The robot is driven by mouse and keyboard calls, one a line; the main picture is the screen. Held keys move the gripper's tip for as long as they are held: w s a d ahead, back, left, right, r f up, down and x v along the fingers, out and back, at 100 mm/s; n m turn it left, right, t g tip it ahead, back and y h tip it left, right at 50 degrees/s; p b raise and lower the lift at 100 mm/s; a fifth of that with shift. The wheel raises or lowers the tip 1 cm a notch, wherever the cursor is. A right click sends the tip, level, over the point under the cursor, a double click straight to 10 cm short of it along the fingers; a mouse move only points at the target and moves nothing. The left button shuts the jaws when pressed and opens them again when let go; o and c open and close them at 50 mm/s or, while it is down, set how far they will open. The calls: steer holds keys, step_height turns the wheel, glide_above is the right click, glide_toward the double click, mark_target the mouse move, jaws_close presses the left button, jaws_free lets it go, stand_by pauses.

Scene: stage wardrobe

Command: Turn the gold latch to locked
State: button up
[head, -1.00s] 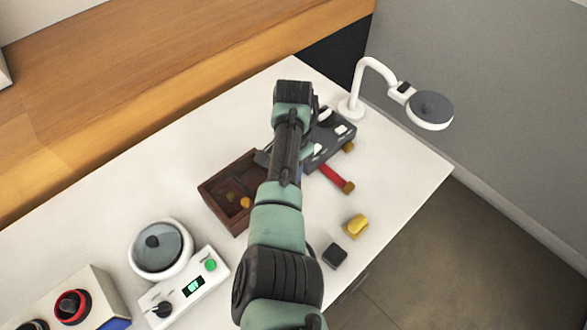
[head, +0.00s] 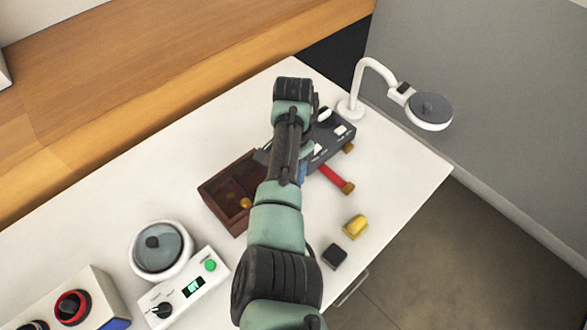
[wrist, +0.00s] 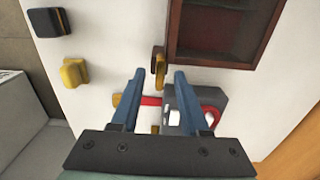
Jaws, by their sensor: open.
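The gold latch (wrist: 159,68) is a small upright gold piece at the left side of the brown box (wrist: 173,32) in the wrist view. In the head view the gold latch (head: 246,203) shows at the right part of the brown box (head: 208,196), next to my arm. My gripper (wrist: 159,73) has two blue fingers spread apart, with nothing held. In the wrist view the latch appears between the fingertips; I cannot tell whether they touch it or are above it. In the head view my arm hides most of the gripper.
A grey device (wrist: 205,108) and a red bar with gold ends (wrist: 152,100) lie close to the fingers. A yellow block (head: 355,226) and black block (head: 334,256) sit near the front edge. A white lamp (head: 371,64) stands at the back; a white dial unit (head: 186,290) is left.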

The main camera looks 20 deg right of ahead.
step_height(320, 180, up, 12)
steer(key=shift+r, duration=0.15)
stand_by(0.6)
steer(key=w+d+r+n+t+h+p, duration=0.1)
steer(key=w+r+n+t+h, duration=0.1)
steer(key=w+r+t, duration=0.35)
steer(key=w+d+r+n+t+h, duration=0.1)
steer(key=w+d+r+t+h, duration=0.1)
steer(key=r, duration=0.6)
steer(key=w+a+r+n+t+h+p, duration=0.1)
steer(key=a+r+t, duration=0.15)
steer(key=r, duration=0.35)
steer(key=a+r+n+t, duration=0.1)
steer(key=r+n+t, duration=0.15)
steer(key=r, duration=0.45)
steer(key=s+a+r+n+t, duration=0.1)
steer(key=s+a+r+t, duration=0.25)
steer(key=r, duration=0.45)
steer(key=s+a+r+n+t, duration=0.2)
steer(key=a+r+t, duration=0.2)
steer(key=r, duration=0.4)
steer(key=s+a+r+n+t+y+p, duration=0.1)
steer(key=s+a+r+n+t+y, duration=0.3)
steer(key=s+a+r+t, duration=0.3)
steer(key=s+a+r+y, duration=0.1)
steer(key=s+r, duration=0.4)
steer(key=s, duration=0.3)
steer(key=shift+s+a+n, duration=0.2)
steer(key=shift+a+n, duration=0.1)
steer(key=shift+n, duration=0.05)
